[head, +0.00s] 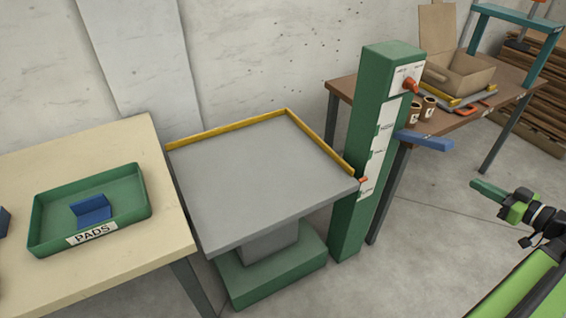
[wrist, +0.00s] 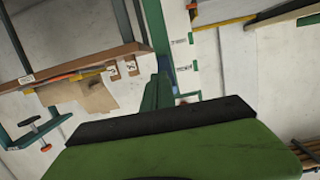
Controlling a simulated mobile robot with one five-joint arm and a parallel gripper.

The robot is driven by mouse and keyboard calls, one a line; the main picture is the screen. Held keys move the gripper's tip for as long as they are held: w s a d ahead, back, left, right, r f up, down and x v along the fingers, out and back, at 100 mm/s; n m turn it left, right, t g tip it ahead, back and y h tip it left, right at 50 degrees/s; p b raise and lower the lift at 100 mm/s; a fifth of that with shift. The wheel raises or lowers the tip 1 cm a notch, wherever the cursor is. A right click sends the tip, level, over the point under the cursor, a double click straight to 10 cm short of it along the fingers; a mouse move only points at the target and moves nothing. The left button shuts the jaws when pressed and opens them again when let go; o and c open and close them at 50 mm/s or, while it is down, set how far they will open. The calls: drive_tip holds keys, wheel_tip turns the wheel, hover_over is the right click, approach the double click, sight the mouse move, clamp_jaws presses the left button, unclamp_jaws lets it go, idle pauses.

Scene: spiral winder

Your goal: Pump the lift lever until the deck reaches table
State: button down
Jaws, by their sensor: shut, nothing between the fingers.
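The lift's grey deck (head: 262,178) has yellow rails on two edges and sits above a green base (head: 270,270). The green column (head: 347,215) beside it carries a white scale with several marks. A small red pointer (head: 362,180) sits near the lowest mark. The blue lift lever (head: 425,141) sticks out to the right of the column, almost level. My gripper (head: 482,189) is shut and empty, to the right of the lever, lower in the picture and apart from it. In the wrist view my gripper (wrist: 158,92) points toward the column; scale lettering is too small to read.
A red knob (head: 410,85) is on the column's top panel. A cream table (head: 130,262) at left holds a green PADS tray (head: 45,240) with a blue block (head: 92,211). A brown bench (head: 440,122) with cups and a box stands behind the column. Floor before the column is clear.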

drive_tip(key=w+a+f+m+g, duration=0.1)
drive_tip(key=w+a+f+g, duration=0.25)
drive_tip(key=a, duration=0.35)
drive_tip(key=w+a+f+g, duration=0.2)
drive_tip(key=a+f, duration=0.2)
drive_tip(key=a, duration=0.3)
drive_tip(key=w+a+f+m+g, duration=0.1)
drive_tip(key=w+a+f+g, duration=0.2)
drive_tip(key=a, duration=0.4)
drive_tip(key=s+a+f+m+g+h, duration=0.1)
drive_tip(key=a+f+g+h, duration=0.1)
drive_tip(key=a, duration=0.6)
drive_tip(key=s+a+f+m+g+h, duration=0.1)
drive_tip(key=a+f+m+g+h, duration=0.1)
drive_tip(key=a+f+h, duration=0.3)
drive_tip(key=a+f+g, duration=0.1)
drive_tip(key=a, duration=0.3)
drive_tip(key=shift+s+a+f, duration=0.15)
drive_tip(key=shift+f, duration=0.05)
